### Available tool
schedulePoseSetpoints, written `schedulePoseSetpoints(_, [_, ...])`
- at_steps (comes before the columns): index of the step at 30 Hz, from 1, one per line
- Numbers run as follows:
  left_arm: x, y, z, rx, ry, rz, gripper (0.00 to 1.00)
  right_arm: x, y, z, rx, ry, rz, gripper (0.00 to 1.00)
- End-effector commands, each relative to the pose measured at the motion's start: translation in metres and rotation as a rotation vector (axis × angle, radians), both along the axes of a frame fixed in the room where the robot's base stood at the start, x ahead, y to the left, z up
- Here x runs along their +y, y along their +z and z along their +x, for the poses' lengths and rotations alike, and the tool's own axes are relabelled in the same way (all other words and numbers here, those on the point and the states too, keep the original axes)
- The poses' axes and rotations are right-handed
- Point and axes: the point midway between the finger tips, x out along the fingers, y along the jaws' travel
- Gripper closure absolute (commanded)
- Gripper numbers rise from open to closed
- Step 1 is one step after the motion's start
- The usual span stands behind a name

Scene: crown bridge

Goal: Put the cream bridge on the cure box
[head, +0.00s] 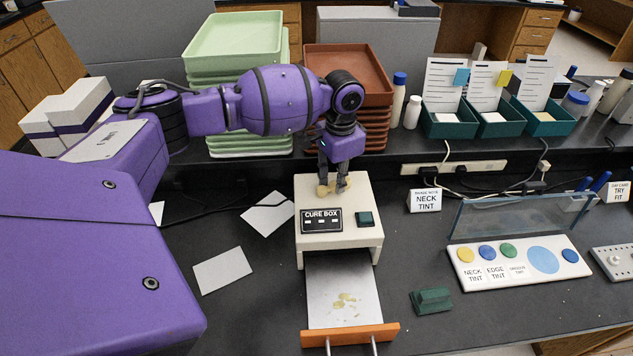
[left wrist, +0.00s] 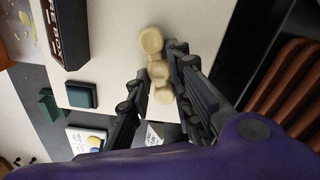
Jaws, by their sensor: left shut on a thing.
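The cream bridge (left wrist: 158,72) is a short row of rounded tooth shapes. In the head view the cream bridge (head: 332,187) shows at the top of the cure box (head: 364,239), near its back edge. The cure box is white, with a black label panel and a dark green button. My left gripper (head: 334,184) points down over the back of the box and is shut on the bridge. In the left wrist view its fingers (left wrist: 155,88) sit on either side of the bridge. Whether the bridge touches the box top is unclear. My right gripper is not in view.
An open drawer (head: 326,275) with an orange front extends forward from the box, with cream bits in it. A green block (head: 431,301) lies to its right. Brown trays (head: 374,143) and green trays (head: 240,40) stand behind. Loose cards (head: 222,271) lie left.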

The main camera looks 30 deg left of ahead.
Motion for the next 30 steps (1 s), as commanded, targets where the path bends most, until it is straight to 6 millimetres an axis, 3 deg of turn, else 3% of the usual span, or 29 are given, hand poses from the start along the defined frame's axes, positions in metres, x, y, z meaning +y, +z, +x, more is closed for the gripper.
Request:
schedulePoseSetpoints(1, [0.0,-0.001,0.0,0.0,0.0,0.0,1.0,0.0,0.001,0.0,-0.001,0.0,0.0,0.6])
schedulePoseSetpoints(2, [0.0,-0.002,0.0,0.0,0.0,0.0,0.79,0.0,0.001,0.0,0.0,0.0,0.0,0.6])
schedulePoseSetpoints(6, [0.0,-0.002,0.0,0.0,0.0,0.0,0.61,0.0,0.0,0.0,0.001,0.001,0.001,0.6])
schedulePoseSetpoints(18, [0.0,0.006,0.0,-0.002,0.0,-0.001,0.61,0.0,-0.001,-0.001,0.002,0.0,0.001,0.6])
schedulePoseSetpoints(30, [-0.001,0.086,0.001,-0.004,0.0,0.0,0.61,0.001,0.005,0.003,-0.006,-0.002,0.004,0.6])
